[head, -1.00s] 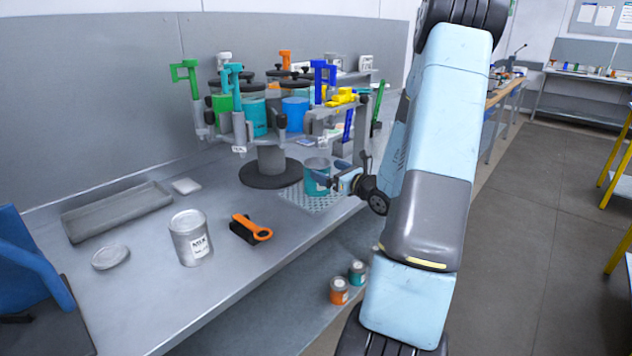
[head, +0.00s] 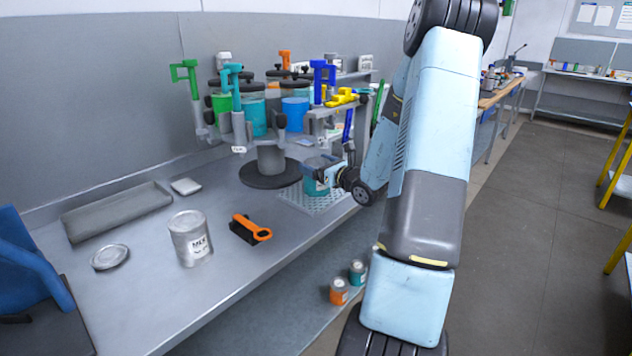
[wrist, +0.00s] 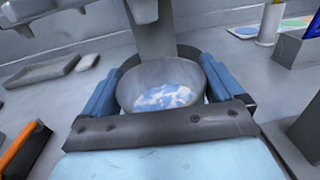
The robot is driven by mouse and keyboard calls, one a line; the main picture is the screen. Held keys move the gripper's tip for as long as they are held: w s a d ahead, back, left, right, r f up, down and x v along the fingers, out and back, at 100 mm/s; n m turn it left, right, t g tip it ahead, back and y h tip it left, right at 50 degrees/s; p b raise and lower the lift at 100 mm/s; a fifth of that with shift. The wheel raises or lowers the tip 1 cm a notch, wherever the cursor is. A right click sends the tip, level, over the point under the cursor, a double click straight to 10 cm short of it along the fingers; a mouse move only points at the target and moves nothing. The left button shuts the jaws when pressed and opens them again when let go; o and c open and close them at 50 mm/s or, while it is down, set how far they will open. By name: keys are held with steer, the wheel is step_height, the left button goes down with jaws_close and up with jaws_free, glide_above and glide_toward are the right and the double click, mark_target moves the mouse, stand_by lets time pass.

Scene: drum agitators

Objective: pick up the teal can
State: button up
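The teal can (head: 316,186) stands upright on a perforated light plate (head: 300,203) near the bench's front edge. My gripper (head: 322,168) is at the can, with its blue fingers around the upper part and hiding some of it. In the wrist view, the can's round top (wrist: 160,88) lies between the two fingers of my gripper (wrist: 160,95), one on each side. The top looks blue and white inside a grey rim. The fingers are close to the can's sides, but I cannot tell whether they press on it. The can appears to rest on the plate.
The agitator stand's round dark base (head: 268,175) is just behind the can, with several coloured clamps and containers above. A silver can (head: 190,238), an orange-handled tool (head: 250,229), a lid (head: 110,257) and a grey tray (head: 118,211) lie to the left. Two small cans (head: 348,281) sit below.

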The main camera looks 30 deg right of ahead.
steer(key=c, duration=1.2)
steer(key=shift+r, duration=0.25)
